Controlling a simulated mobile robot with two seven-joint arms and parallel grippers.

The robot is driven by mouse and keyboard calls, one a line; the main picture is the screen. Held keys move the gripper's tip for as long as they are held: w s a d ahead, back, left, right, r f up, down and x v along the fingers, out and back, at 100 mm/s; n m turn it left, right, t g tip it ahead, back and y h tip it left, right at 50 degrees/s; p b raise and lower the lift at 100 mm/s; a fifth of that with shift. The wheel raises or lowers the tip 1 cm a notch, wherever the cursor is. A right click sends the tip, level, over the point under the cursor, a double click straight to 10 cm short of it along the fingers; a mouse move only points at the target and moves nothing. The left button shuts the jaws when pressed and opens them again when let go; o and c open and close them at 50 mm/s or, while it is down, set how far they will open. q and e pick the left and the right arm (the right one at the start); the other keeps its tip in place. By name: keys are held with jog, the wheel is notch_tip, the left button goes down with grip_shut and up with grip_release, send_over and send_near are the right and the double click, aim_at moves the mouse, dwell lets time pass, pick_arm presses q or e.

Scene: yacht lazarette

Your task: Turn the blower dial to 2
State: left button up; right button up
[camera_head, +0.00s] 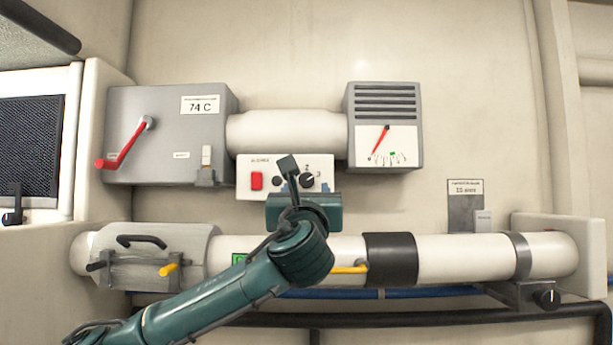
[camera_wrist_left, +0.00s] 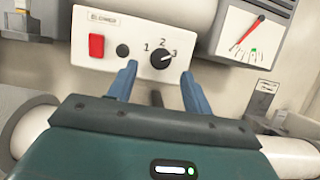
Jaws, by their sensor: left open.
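The blower panel (camera_head: 244,188) is a white box under the white duct. It carries a red switch (camera_head: 257,181) at its left and a black dial (camera_head: 307,180) at its right, with numbers 1, 2 and 3 around the dial. In the left wrist view the dial (camera_wrist_left: 161,60) has its white mark toward 3. My left gripper (camera_head: 291,172) is in front of the panel and covers part of it in the head view. In the left wrist view its two blue fingers (camera_wrist_left: 159,82) are spread, below the dial and to either side of it, with nothing between them.
A grey box with a red lever (camera_head: 122,145) and a 74 C label is at the left. A gauge box (camera_head: 386,128) with a red needle is at the right. A white pipe (camera_head: 460,258) with a black sleeve (camera_head: 390,259) runs below the panel, behind my left arm.

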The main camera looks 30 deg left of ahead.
aim_at(307, 183)
pick_arm(q)
jog(key=shift+p+x, duration=0.45)
jog(key=shift+x, duration=1.4)
jog(key=shift+c, duration=0.4)
jog(key=c, duration=0.9)
